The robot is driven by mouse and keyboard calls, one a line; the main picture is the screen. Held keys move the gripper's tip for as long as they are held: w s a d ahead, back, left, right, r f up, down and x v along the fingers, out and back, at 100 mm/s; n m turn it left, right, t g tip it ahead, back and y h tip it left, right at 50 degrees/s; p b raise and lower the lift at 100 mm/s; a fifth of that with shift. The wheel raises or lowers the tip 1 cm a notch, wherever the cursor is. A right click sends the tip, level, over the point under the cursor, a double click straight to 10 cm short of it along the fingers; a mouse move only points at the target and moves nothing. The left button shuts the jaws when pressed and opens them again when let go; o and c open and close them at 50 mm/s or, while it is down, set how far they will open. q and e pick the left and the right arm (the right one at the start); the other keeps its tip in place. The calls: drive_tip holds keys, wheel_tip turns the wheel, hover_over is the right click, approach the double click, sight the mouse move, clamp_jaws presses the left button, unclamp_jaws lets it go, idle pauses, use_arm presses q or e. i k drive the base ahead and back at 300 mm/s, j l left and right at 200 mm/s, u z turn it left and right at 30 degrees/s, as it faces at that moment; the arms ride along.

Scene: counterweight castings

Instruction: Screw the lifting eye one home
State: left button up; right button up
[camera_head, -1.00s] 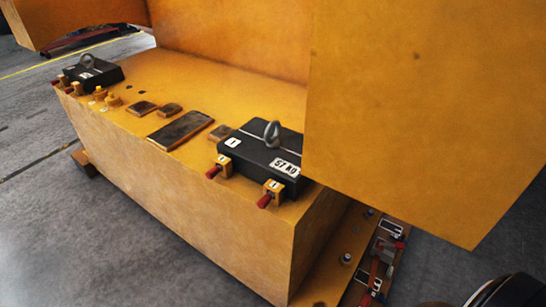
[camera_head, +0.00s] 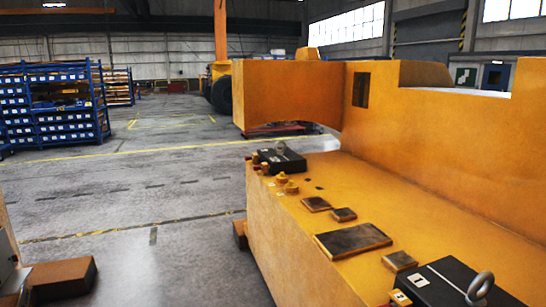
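One black casting (camera_head: 440,283) marked "1" sits on the yellow block at the lower right, partly cut off by the frame. A grey lifting eye (camera_head: 480,287) stands up from its top; how deep its thread sits I cannot tell. A second black casting (camera_head: 284,163) sits at the far end of the yellow block, with another grey lifting eye (camera_head: 280,148) upright on it. Neither of my grippers is in view.
The yellow block (camera_head: 420,220) carries dark rectangular plates (camera_head: 353,240) and small yellow fittings (camera_head: 287,184) between the castings. A tall yellow wall rises along its right side. Blue shelving (camera_head: 50,105) stands far left.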

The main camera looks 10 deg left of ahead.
sight(474, 299)
drive_tip(key=i+j, duration=0.25)
drive_tip(key=i, duration=0.2)
drive_tip(key=i+j, duration=0.25)
drive_tip(key=i, duration=0.2)
drive_tip(key=i+j, duration=0.25)
drive_tip(key=i, duration=0.2)
drive_tip(key=i+j, duration=0.3)
drive_tip(key=i, duration=0.15)
